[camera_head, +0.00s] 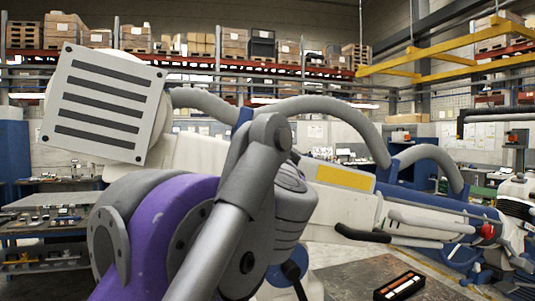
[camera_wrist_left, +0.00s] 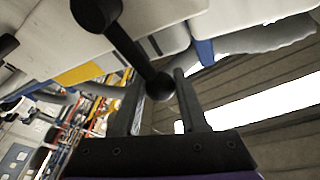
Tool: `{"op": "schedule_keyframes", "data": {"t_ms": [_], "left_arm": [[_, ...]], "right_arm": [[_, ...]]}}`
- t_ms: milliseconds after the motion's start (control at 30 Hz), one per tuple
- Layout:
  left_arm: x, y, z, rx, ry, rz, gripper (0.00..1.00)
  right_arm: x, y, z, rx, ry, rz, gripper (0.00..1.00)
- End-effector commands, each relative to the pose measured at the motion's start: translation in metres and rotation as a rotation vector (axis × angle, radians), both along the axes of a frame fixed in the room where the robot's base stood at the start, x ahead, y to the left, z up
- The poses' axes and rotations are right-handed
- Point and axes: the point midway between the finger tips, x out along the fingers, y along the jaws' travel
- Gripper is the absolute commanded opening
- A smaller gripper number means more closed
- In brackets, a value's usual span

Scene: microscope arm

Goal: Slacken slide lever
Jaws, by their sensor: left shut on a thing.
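In the left wrist view, the slide lever (camera_wrist_left: 128,45) is a dark rod with a round hub at the top and a ball knob at its lower end. My left gripper (camera_wrist_left: 160,96) has its two fingers on either side of the ball knob and is shut on it. The lever is on the underside of the white microscope arm (camera_wrist_left: 165,14). In the head view, the white and blue microscope arm (camera_head: 340,204) runs across behind my purple and grey arm. The lever and my left gripper are hidden there. My right gripper is in neither view.
A square slatted panel (camera_head: 103,104) is at the upper left of the head view. A curved grey hose (camera_head: 330,106) runs above the microscope arm. A dark handle (camera_head: 361,234) projects below it. A table (camera_head: 345,277) with a small black tray (camera_head: 399,287) lies below right.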

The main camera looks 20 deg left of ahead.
Motion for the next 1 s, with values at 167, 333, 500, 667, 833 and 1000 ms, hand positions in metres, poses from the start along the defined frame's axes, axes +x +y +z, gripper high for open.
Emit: {"op": "schedule_keyframes", "data": {"t_ms": [167,333,500,667,833,1000], "left_arm": [[0.005,-0.008,-0.001,0.086,0.059,0.001,0.00],[0.009,-0.013,-0.002,0.141,0.097,0.000,0.00],[0.010,-0.015,-0.003,0.169,0.115,0.000,0.00],[0.011,-0.016,-0.003,0.177,0.121,0.000,0.00],[0.011,-0.016,-0.004,0.177,0.121,0.000,0.00],[0.011,-0.016,-0.004,0.176,0.121,-0.001,0.47]], "right_arm": [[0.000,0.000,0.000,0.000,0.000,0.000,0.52],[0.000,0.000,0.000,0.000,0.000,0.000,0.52],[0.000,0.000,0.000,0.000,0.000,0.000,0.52],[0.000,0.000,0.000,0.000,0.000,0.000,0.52],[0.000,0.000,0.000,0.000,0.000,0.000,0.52],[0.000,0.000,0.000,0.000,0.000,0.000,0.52]]}}
